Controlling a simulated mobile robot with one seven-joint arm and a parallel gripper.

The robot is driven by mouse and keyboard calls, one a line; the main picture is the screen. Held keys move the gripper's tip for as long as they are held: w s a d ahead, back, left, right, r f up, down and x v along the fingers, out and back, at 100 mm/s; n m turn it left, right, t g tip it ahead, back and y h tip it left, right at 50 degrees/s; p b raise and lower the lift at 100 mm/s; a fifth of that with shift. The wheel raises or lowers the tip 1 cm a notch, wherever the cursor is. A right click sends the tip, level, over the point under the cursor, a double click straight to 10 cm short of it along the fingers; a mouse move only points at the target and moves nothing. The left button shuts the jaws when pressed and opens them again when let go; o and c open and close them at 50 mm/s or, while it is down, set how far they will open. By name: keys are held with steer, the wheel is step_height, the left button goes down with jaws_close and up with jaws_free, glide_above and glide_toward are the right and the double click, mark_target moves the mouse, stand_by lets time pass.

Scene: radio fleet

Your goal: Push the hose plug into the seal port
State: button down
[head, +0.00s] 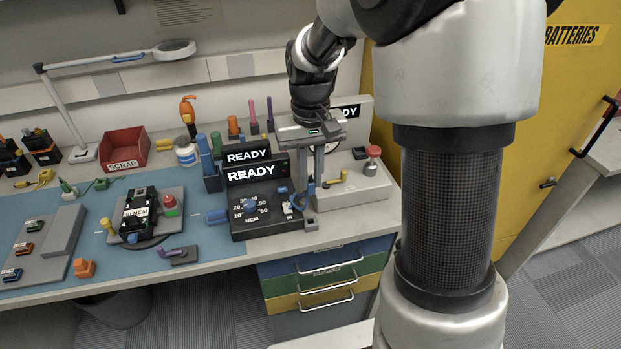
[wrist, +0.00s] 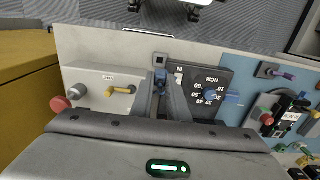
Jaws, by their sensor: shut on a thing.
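My gripper (head: 310,194) is over the bench, between the black dial box and the pale housing. In the wrist view its fingers (wrist: 160,92) are closed around a small blue piece (wrist: 160,79); this piece also shows in the head view (head: 309,187). Its lower part is hidden by the fingers, and I cannot tell whether it is the hose plug. A small grey square block with a dark opening (wrist: 160,60) is just beyond the fingertips; I cannot tell whether it is the seal port. A yellow bent piece (head: 338,180) lies on the pale housing (head: 365,190), apart from my gripper.
The black dial box (head: 265,218) with READY displays stands left of my gripper. A red knob (head: 373,151) rises from the housing's right side. A black device (head: 140,212) sits on a grey fixture on the blue mat. Drawers (head: 330,280) are below the bench edge.

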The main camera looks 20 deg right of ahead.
mark_target(310, 181)
steer(key=shift+r+p, duration=1.3)
steer(key=shift+r, duration=0.2)
